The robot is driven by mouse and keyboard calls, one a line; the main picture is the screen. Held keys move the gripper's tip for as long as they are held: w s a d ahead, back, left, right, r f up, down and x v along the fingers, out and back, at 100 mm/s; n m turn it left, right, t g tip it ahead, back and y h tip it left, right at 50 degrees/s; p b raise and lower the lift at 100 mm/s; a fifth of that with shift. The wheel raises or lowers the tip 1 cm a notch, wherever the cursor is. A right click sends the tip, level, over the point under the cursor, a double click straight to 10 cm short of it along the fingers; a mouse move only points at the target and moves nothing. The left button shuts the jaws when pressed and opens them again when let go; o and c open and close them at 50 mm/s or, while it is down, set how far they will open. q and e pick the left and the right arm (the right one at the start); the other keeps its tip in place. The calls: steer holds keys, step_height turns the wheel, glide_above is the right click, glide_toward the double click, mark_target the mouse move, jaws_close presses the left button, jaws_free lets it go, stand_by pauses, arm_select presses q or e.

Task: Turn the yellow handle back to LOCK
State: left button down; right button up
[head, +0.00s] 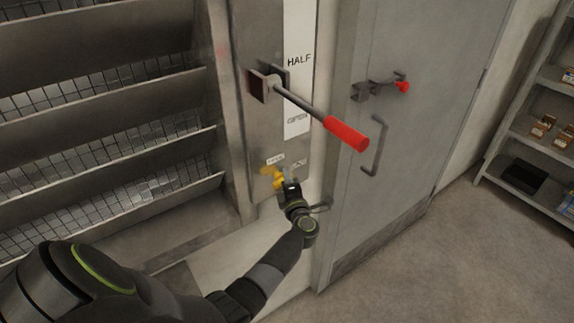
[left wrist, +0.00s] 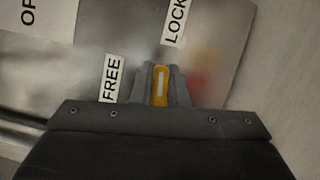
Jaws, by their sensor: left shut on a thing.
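The yellow handle (head: 278,177) sits low on the grey panel, below the red-gripped lever. My left gripper (head: 289,187) is at it, and its body hides part of the handle. In the left wrist view the gripper (left wrist: 162,88) is shut on the yellow handle (left wrist: 160,84), which shows between the two fingers. The FREE label (left wrist: 111,78) is left of the fingers and the LOCK label (left wrist: 175,22) is above them. The handle lies between the two labels in that view, with its upper end close below LOCK. My right gripper is not in view.
A long lever with a red grip (head: 346,134) juts out above my left gripper, near the HALF label (head: 299,60). A grey door (head: 420,100) with a bar handle stands to the right. Louvred slats (head: 110,95) are at left, shelves (head: 525,125) at far right.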

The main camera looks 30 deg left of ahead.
arm_select(q)
steer(key=shift+f+m+p, duration=0.1)
steer(key=shift+m+p, duration=0.9)
steer(key=shift+p, duration=0.25)
steer(key=c, duration=1.4)
jaws_free()
steer(key=shift+c, duration=0.2)
steer(key=shift+f, duration=0.1)
steer(key=shift+d, duration=0.1)
